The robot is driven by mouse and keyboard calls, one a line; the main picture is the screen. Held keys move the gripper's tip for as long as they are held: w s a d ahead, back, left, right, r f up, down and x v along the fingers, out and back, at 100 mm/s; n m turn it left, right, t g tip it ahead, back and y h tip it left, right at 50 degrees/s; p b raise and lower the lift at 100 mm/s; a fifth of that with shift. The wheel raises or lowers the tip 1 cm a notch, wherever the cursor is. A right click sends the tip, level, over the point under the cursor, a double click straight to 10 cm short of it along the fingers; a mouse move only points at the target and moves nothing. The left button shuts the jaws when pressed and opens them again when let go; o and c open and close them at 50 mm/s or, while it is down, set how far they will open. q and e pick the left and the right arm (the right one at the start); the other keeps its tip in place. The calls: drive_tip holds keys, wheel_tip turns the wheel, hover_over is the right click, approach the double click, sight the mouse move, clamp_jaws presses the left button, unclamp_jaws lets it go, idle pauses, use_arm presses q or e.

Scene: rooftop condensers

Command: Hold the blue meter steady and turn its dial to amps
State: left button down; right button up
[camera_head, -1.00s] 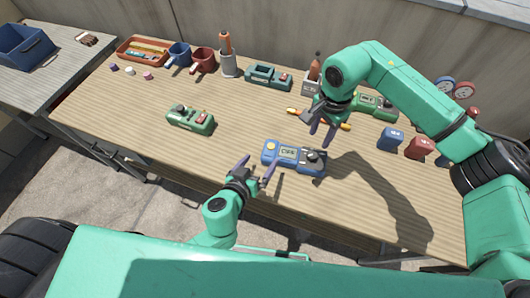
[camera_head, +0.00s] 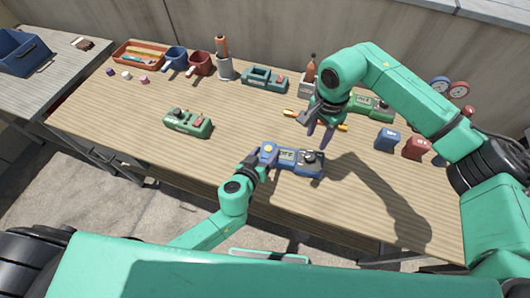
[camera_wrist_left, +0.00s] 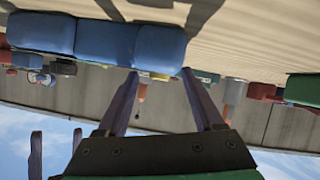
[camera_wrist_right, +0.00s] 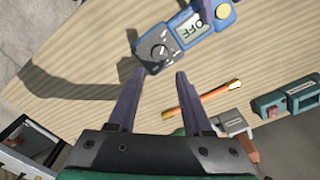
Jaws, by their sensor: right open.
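The blue meter (camera_head: 297,165) lies flat near the front middle of the table, with a yellow button, a display and a dark dial (camera_head: 309,157) at its right end. The right wrist view shows the display (camera_wrist_right: 190,29) reading OFF and the dial (camera_wrist_right: 162,52) just beyond the fingertips. My left gripper (camera_head: 264,158) is at the meter's left end. In the left wrist view its fingers (camera_wrist_left: 160,73) are spread, tips close to the meter's blue end (camera_wrist_left: 160,48); contact is unclear. My right gripper (camera_head: 321,130) is open and empty, above and behind the dial end.
A green meter (camera_head: 187,122) lies to the left. An orange-handled tool (camera_head: 335,126) lies behind my right gripper. Blue (camera_head: 388,138) and red (camera_head: 416,147) blocks stand to the right. Cups, a tray (camera_head: 124,62) and holders line the back. The table's front left is clear.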

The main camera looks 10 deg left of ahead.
sight(310, 156)
drive_tip(key=shift+o, duration=1.8)
drive_tip(key=shift+r, duration=0.9)
drive_tip(key=shift+m, duration=0.3)
wheel_tip(310, 156, down, 12)
drive_tip(key=shift+r, duration=0.25)
clamp_jaws()
